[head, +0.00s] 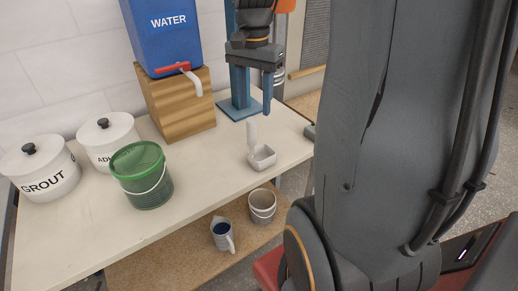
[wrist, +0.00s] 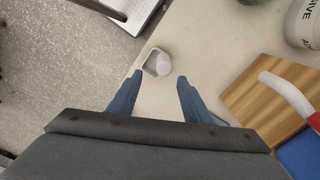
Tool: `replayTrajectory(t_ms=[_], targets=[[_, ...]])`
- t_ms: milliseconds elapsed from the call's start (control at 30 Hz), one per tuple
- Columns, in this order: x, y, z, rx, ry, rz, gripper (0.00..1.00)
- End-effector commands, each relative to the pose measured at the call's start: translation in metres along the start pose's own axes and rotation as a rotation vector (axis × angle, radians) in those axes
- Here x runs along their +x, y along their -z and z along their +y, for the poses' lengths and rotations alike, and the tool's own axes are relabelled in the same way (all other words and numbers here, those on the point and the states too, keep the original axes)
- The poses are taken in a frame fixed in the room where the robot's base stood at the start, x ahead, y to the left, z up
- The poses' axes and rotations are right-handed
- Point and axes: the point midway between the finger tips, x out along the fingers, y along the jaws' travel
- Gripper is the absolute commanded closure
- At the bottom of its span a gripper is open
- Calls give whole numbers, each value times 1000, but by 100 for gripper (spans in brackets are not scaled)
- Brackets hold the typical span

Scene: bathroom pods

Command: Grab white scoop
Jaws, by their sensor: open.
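The white scoop (head: 263,158) stands near the right end of the pale worktop in the head view, its handle pointing up. In the wrist view the scoop (wrist: 152,66) lies just beyond my fingertips, roughly between their lines, with the handle seen nearly end-on. My gripper (head: 267,108) points down above the scoop in the head view. In the wrist view my gripper (wrist: 160,77) has its two blue fingers apart with nothing between them. A gap shows between the fingertips and the handle in the head view.
A wooden block (head: 175,105) carries a blue water container (head: 165,45) with a red-handled tap. A blue stand (head: 240,106) is behind the scoop. A green bucket (head: 142,180) and white canisters (head: 40,175) are left.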

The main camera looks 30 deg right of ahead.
Motion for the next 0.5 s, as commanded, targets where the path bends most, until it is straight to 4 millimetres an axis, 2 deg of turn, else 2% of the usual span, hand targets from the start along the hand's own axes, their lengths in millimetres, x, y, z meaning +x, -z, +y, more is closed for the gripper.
replayTrajectory(t_ms=[500], targets=[[60, -8, -6, -7, -2, -2, 55]])
